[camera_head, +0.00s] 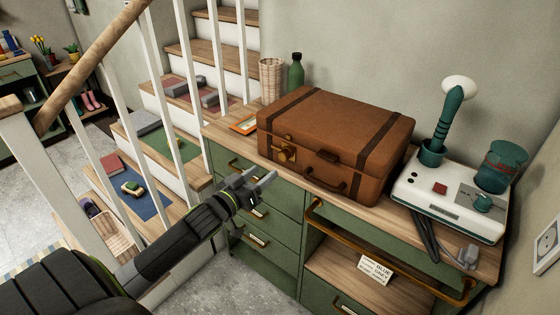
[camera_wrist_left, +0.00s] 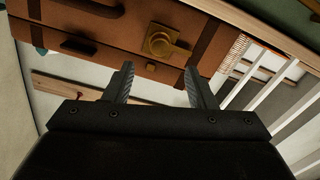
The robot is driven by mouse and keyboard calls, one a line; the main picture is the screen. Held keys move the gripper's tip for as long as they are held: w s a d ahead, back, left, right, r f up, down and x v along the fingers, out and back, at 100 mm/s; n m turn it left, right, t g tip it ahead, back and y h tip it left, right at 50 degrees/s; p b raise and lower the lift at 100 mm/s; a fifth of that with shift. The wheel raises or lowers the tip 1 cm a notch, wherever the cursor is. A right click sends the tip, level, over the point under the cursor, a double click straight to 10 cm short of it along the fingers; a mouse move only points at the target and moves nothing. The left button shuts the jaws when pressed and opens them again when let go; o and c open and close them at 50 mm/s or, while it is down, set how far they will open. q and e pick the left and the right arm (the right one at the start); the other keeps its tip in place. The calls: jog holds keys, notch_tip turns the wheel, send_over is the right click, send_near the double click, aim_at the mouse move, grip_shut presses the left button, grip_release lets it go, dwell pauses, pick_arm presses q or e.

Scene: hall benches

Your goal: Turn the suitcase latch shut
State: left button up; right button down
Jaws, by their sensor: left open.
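A brown suitcase (camera_head: 330,125) with dark straps lies closed on the wood-topped green cabinet (camera_head: 270,195). Its brass latch (camera_head: 287,153) is on the front face, towards the left end. In the left wrist view the latch (camera_wrist_left: 162,41) shows a round knob with a lever sticking out sideways on a brass plate. My left gripper (camera_head: 262,178) is open and empty, in front of the cabinet drawers, lower than the latch and apart from it. In the left wrist view its two fingers (camera_wrist_left: 159,82) point towards the suitcase front. My right gripper is not in view.
A white device (camera_head: 452,205) with a green brush and a blue-green cup stands right of the suitcase. A green bottle (camera_head: 296,71) and a wicker basket (camera_head: 271,80) stand behind it. The stair banister (camera_head: 98,60) is at the left. A brass rail (camera_head: 390,255) runs along the cabinet front.

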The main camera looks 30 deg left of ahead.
aim_at(282, 158)
pick_arm(q)
jog(key=w, duration=0.3)
jog(key=w+b, duration=0.1)
jog(key=w, duration=0.4)
jog(key=shift+w+d+b, duration=0.25)
jog(key=shift+w+b, duration=0.1)
jog(key=shift+w, duration=0.05)
jog(key=c, duration=1)
